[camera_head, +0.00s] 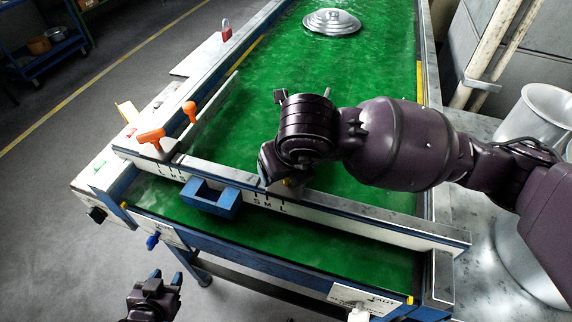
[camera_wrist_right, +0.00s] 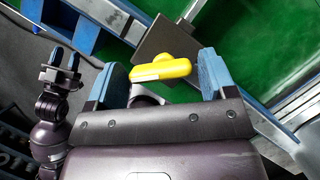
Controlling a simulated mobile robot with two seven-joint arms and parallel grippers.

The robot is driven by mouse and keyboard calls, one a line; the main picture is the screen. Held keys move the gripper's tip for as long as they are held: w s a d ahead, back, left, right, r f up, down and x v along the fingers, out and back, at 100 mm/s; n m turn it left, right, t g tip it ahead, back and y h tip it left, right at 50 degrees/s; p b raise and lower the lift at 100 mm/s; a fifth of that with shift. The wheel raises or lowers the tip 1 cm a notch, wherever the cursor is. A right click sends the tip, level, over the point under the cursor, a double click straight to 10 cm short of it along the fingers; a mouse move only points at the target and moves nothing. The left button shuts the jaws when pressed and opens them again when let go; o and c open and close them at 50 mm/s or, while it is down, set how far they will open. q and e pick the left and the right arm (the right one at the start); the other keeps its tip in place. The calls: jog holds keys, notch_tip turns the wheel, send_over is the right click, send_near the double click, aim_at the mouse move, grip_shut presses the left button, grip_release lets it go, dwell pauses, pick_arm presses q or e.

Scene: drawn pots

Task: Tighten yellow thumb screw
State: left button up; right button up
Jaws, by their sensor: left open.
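The yellow thumb screw (camera_wrist_right: 162,70) shows in the right wrist view as a bar-shaped knob on a short stem beside a dark grey block. My right gripper (camera_wrist_right: 161,60) is open, its blue fingers on either side of the knob, with a narrow gap at the right finger. Contact at the left finger is unclear. My left gripper (camera_head: 167,277) is open and empty, low at the left, in front of the table.
The white rail (camera_head: 375,227) crosses the green table bed (camera_head: 345,75). A blue bracket (camera_head: 211,198) sits on it, left of my right gripper. Two orange handles (camera_head: 150,137) (camera_head: 190,109) stand further left. A silver lid (camera_head: 331,21) lies at the far end; metal pots (camera_head: 540,115) stand right.

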jog(key=shift+o, duration=1.1)
jog(key=shift+r, duration=0.15)
jog(key=v, duration=1)
jog(key=shift+r, duration=0.25)
jog(key=shift+s, duration=0.1)
